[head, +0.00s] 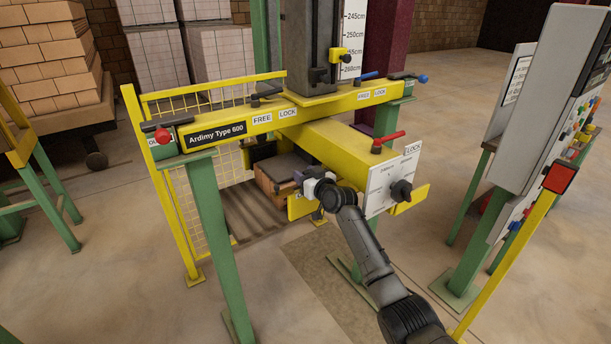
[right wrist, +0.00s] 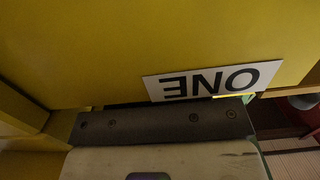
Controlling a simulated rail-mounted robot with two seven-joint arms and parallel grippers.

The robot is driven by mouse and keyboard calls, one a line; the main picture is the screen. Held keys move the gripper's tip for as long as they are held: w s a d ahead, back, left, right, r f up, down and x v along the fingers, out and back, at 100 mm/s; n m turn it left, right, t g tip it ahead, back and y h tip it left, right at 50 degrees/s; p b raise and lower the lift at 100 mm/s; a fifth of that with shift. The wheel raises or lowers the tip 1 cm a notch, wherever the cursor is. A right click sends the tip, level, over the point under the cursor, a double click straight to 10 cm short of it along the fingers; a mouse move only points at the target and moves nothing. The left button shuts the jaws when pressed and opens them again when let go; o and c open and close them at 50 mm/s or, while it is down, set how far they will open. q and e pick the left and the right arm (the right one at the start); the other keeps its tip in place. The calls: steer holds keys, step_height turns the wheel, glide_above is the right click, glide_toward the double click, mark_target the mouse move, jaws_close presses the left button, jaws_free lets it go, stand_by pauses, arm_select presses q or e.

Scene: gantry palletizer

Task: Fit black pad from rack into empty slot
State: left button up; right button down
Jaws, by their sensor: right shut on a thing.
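My right arm reaches from the lower right in the head view to the yellow clamp head under the beam. My right gripper (head: 316,186) is there, beside a yellow plate (head: 301,206), and its fingertips are hard to make out. In the right wrist view a dark pad (right wrist: 160,124) with several screw holes lies across the end of the pale gripper body (right wrist: 165,162). The gripper is shut on this pad. The pad is close to a yellow face; I cannot tell whether they touch. The empty slot cannot be made out. My left gripper is not in view.
An upside-down "ONE" label (right wrist: 201,82) is on the yellow face. The yellow beam (head: 330,148) with a white dial plate (head: 384,187) hangs above my forearm. A brick-like stack (head: 278,175) is behind the gripper. A control cabinet (head: 545,130) stands at right.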

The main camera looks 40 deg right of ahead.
steer(key=shift+f, duration=0.1)
steer(key=c, duration=0.7)
jaws_free()
steer(key=shift+c, duration=0.2)
steer(key=shift+o, duration=1.1)
steer(key=shift+f, duration=0.1)
step_height(320, 180, up, 17)
steer(key=p, duration=1.2)
steer(key=s+a+r+y+p, duration=0.1)
steer(key=s+a+r+p, duration=0.1)
steer(key=s+a+p, duration=0.4)
steer(key=s+a+r+n+p, duration=0.1)
steer(key=s+a+r+p, duration=0.2)
steer(key=a, duration=1.1)
steer(key=shift+s+a+r+y+p, duration=0.35)
steer(key=shift+s+p, duration=1.4)
steer(key=shift+s, duration=0.6)
steer(key=shift+f, duration=0.15)
